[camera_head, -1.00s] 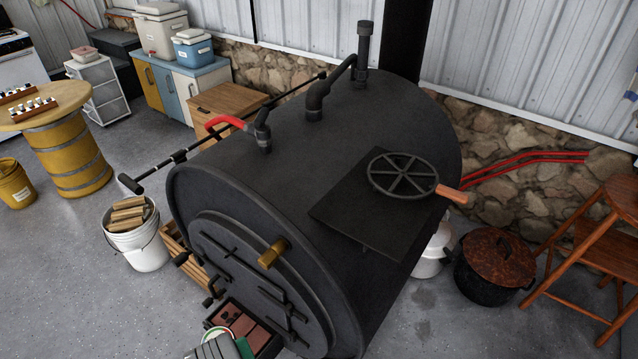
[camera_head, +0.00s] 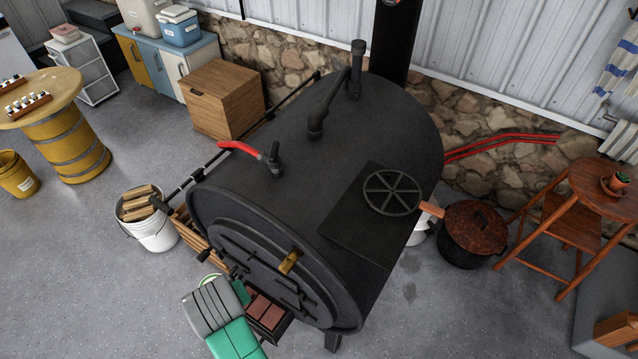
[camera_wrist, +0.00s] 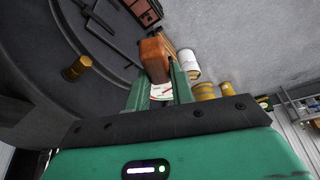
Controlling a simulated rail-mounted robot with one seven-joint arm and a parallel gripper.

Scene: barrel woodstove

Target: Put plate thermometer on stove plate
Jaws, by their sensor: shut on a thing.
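The stove plate (camera_head: 352,228) is a flat black square on top of the black barrel stove (camera_head: 300,150). My gripper (camera_wrist: 162,88) is shut on a small round white dial with red marks, the plate thermometer (camera_wrist: 162,92), seen between the green fingers in the wrist view. In the head view my gripper (camera_head: 212,279) is low in front of the stove's round door, away from the stove plate. The thermometer is mostly hidden there.
A brass-coloured knob (camera_head: 289,262) juts from the stove front. A red-handled fitting (camera_head: 240,148) and a stovepipe rise from the top. A bucket of wood (camera_head: 148,222) stands left, a rusty-lidded pot (camera_head: 474,232) right. The near part of the stove plate is bare.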

